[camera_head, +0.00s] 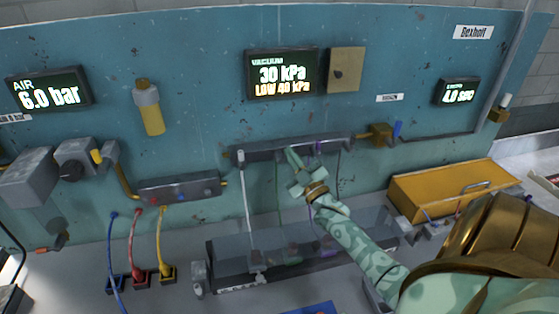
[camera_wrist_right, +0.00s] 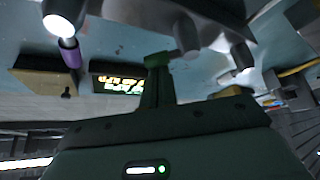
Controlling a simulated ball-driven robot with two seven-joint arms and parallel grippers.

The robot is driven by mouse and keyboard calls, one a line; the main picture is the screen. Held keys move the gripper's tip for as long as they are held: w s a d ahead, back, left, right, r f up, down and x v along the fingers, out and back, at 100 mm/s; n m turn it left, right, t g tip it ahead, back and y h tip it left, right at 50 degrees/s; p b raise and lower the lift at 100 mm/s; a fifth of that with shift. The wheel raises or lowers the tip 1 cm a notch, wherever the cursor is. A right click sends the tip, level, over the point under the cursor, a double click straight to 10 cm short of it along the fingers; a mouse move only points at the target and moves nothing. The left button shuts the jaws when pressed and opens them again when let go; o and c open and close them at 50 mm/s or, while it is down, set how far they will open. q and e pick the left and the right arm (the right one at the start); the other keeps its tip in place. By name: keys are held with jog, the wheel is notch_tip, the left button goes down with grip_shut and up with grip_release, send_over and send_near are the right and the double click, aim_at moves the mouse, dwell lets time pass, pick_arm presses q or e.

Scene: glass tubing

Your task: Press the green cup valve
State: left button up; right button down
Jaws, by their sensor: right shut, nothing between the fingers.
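My right gripper (camera_head: 291,157) is shut and empty, with its fingertips at the front of the grey valve bar (camera_head: 260,152) on the teal panel. In the right wrist view, my narrow closed fingers (camera_wrist_right: 157,92) point at a green piece, which looks like the green cup valve (camera_wrist_right: 156,60). They overlap or touch it; I cannot tell whether it is pressed in. In the head view this valve is hidden by or blends with my gripper. A purple valve (camera_wrist_right: 70,53) sits to its left in the wrist view. My left gripper is out of view.
The vacuum display (camera_head: 282,74) reads 30 kPa, LOW 40 kPa, above the bar. A dark trough with a clear front (camera_head: 225,253) stands below my right arm. A yellow box (camera_head: 430,190) is at right. Thin hoses hang from the bar. Blue, red and yellow hoses stand left.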

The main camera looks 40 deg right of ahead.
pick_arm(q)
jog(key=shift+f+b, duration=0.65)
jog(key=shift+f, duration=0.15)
pick_arm(e)
jog(key=shift+s+d+f+m+g+h, duration=0.1)
jog(key=shift+d+f+m+g+h, duration=0.2)
jog(key=shift+m+h, duration=1.45)
jog(key=shift+s+d+f+m+g+h, duration=0.1)
jog(key=shift+f+m+g+h, duration=0.25)
jog(key=shift+m+h, duration=1.4)
jog(key=shift+s+d+f+m+g+h, duration=0.15)
jog(key=shift+f+m+g+h, duration=0.4)
jog(key=shift+m, duration=2.15)
jog(key=shift+m+h, duration=0.3)
jog(key=shift+h, duration=0.05)
jog(key=shift+r, duration=0.1)
